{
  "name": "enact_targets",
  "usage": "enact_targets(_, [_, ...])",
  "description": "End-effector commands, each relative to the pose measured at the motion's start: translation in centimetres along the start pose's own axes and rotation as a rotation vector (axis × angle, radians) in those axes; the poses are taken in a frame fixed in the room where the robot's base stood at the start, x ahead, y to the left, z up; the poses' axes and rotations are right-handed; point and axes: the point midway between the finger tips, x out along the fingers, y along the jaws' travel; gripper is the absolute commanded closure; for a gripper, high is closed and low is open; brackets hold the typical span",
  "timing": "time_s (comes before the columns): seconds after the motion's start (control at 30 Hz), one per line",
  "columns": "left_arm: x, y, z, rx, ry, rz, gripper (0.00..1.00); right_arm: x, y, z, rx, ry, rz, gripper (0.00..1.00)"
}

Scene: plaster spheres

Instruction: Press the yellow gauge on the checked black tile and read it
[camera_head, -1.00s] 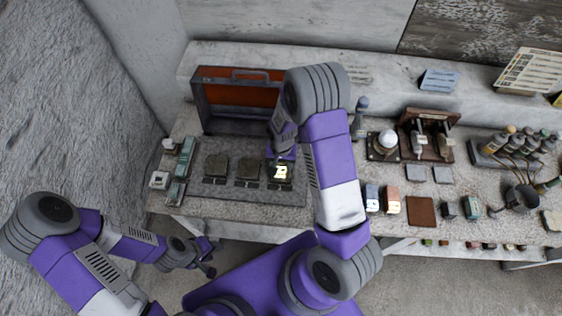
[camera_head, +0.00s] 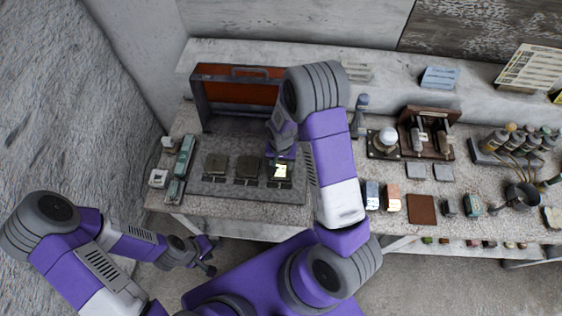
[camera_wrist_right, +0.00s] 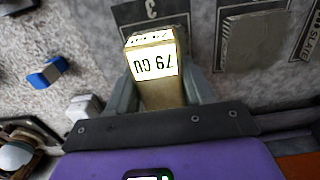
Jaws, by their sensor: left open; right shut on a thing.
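The yellow gauge (camera_wrist_right: 160,88) is between the fingers of my right gripper (camera_wrist_right: 158,80), which is shut on it. Its lit display reads 79 GU, upside down in the right wrist view. In the head view the gauge (camera_head: 280,171) is over the rightmost of a row of dark tiles. That tile is mostly hidden by gauge and gripper, so contact cannot be told. The middle tile (camera_head: 248,168) and left tile (camera_head: 216,165) are in plain view. My left gripper (camera_head: 208,258) is open and empty, low in front of the table.
An open orange-lined case (camera_head: 238,92) stands behind the tiles. Teal blocks (camera_head: 185,155) are at the left. Blue and copper-coloured blocks (camera_head: 393,198), a brown square (camera_head: 421,209) and a white-domed device (camera_head: 388,137) lie right of my right arm.

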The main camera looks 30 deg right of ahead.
Motion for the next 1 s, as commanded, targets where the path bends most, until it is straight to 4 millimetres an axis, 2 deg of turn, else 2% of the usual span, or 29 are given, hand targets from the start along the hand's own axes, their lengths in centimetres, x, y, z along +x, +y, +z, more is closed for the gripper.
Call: enact_targets(1.0, [0.69,-0.26,-0.02,0.000,0.000,0.000,0.57,0.84,-0.01,-0.02,0.000,0.000,0.000,0.73])
